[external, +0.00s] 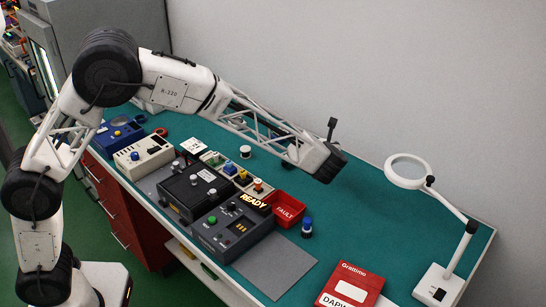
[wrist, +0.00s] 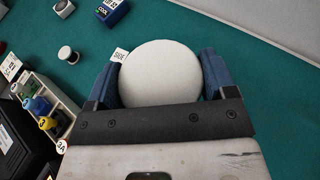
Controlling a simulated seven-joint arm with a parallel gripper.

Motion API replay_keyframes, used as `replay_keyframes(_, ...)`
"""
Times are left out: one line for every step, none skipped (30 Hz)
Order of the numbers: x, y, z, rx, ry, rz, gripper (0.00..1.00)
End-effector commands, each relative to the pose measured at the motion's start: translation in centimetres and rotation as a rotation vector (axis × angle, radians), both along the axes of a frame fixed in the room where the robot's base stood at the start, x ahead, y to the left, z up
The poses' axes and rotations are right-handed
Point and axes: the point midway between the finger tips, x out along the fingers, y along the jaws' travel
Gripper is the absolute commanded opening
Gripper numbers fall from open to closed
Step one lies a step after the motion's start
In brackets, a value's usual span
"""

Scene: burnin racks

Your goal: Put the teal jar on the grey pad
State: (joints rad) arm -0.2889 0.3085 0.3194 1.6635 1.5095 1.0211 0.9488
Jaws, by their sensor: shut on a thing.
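My gripper (external: 325,165) is raised above the back part of the bench, past the vial rack. In the wrist view, my gripper (wrist: 160,80) has its two blue fingers on either side of a round thing with a broad white top (wrist: 160,73). It is shut on this thing. The thing's sides are hidden, so I cannot see whether it is the teal jar, and no teal jar shows elsewhere. The grey pad (external: 275,266) lies flat and bare at the bench's front edge, right of the READY box.
The READY box (external: 232,228), a black box (external: 194,190), a vial rack (external: 238,174) and a red FAULT bin (external: 286,209) stand left of and behind the pad. A blue-capped jar (external: 307,229) stands behind it. A red box (external: 348,286) and magnifier lamp (external: 410,171) are at right.

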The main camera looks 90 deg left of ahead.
Motion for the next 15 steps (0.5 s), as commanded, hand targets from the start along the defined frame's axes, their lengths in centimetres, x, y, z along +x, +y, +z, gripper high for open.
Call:
replay_keyframes(-0.2,-1.4,0.3,0.001,-0.002,-0.011,0.48)
replay_keyframes(-0.4,-2.2,0.3,0.0,-0.002,-0.018,0.48)
replay_keyframes(-0.6,-3.3,0.3,0.0,-0.001,-0.024,0.48)
replay_keyframes(-0.8,-4.2,0.4,-0.001,-0.002,-0.032,0.48)
replay_keyframes(-1.1,-5.1,0.5,-0.001,-0.002,-0.039,0.48)
replay_keyframes(-1.5,-6.3,0.5,-0.001,-0.001,-0.047,0.48)
replay_keyframes(-1.7,-7.3,0.5,-0.001,-0.001,-0.055,0.48)
replay_keyframes(-2.0,-8.3,0.6,-0.001,-0.001,-0.062,0.48)
replay_keyframes(-2.5,-9.5,0.6,-0.002,-0.001,-0.072,0.48)
replay_keyframes(-2.8,-10.5,0.7,-0.002,-0.001,-0.079,0.48)
replay_keyframes(-3.2,-11.4,0.8,-0.001,-0.002,-0.086,0.48)
replay_keyframes(-3.7,-12.6,0.8,-0.001,-0.002,-0.096,0.48)
replay_keyframes(-4.0,-13.5,0.8,-0.001,-0.001,-0.104,0.48)
replay_keyframes(-4.5,-14.4,0.9,-0.002,-0.001,-0.111,0.48)
replay_keyframes(-5.0,-15.6,0.9,-0.002,-0.001,-0.121,0.48)
